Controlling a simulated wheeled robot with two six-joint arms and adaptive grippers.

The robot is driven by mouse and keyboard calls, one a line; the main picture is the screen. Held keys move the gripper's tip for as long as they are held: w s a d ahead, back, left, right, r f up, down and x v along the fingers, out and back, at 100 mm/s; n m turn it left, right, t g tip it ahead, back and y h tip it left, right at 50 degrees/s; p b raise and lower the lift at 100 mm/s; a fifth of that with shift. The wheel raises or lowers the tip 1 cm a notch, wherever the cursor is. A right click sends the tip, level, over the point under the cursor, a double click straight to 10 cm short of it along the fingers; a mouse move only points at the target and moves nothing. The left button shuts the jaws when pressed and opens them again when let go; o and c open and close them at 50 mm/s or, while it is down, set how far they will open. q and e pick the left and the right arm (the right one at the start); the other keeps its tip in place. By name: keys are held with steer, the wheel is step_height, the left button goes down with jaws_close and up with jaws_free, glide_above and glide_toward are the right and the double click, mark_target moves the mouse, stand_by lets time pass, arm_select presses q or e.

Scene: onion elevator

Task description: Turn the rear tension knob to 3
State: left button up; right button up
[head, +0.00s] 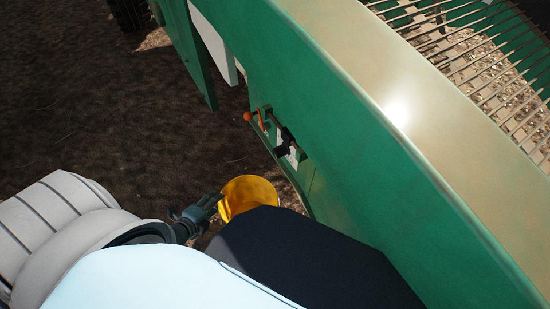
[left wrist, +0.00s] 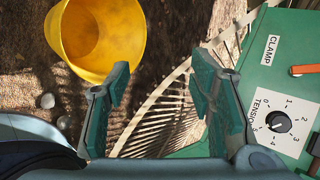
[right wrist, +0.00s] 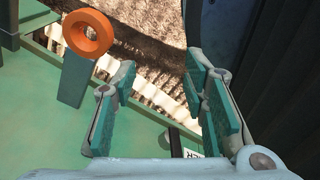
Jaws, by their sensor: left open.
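A black tension knob (left wrist: 278,122) sits on a green panel at the right edge of the left wrist view, in a white dial plate (left wrist: 290,145) marked TENSION with numbers around it. I cannot tell surely which number its pointer meets, nor whether it is the rear one. My left gripper (left wrist: 160,90) is open and empty, left of the knob and apart from it. It shows small in the head view (head: 210,203), near a yellow bucket (head: 240,192). My right gripper (right wrist: 160,105) is open with nothing between its fingers; no tension knob shows in its view.
The green machine wall (head: 345,160) runs diagonally through the head view, with an orange-ended lever (head: 248,117) on its side. A CLAMP label (left wrist: 270,50) sits above the dial. An orange ring (right wrist: 88,33) on a green arm stands near my right gripper. Bare soil lies left.

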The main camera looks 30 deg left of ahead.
arm_select(q)
steer(key=w+r+m+t+h+b, duration=0.2)
steer(key=w+r+m+t+b, duration=0.1)
steer(key=w+m, duration=0.4)
steer(key=m+t+h+b, duration=0.3)
steer(key=m+h, duration=0.5)
steer(key=m, duration=0.9)
glide_toward(275, 154)
steer(key=shift+g, duration=0.5)
steer(key=x, duration=0.5)
steer(key=b+x, duration=0.1)
steer(key=x, duration=0.4)
steer(key=shift+w+r, duration=0.25)
steer(key=shift+w+d, duration=0.15)
steer(key=shift+w, duration=0.15)
arm_select(e)
step_height(275, 154, down, 10)
steer(key=w+d, duration=0.2)
steer(key=shift+d+r+t+h, duration=0.15)
steer(key=shift+r+t+h, duration=0.05)
steer(key=shift+t+h, duration=0.1)
arm_select(q)
steer(key=c, duration=1.2)
steer(key=shift+o, duration=0.2)
arm_select(e)
steer(key=shift+s+a, duration=0.15)
steer(key=shift+a, duration=0.25)
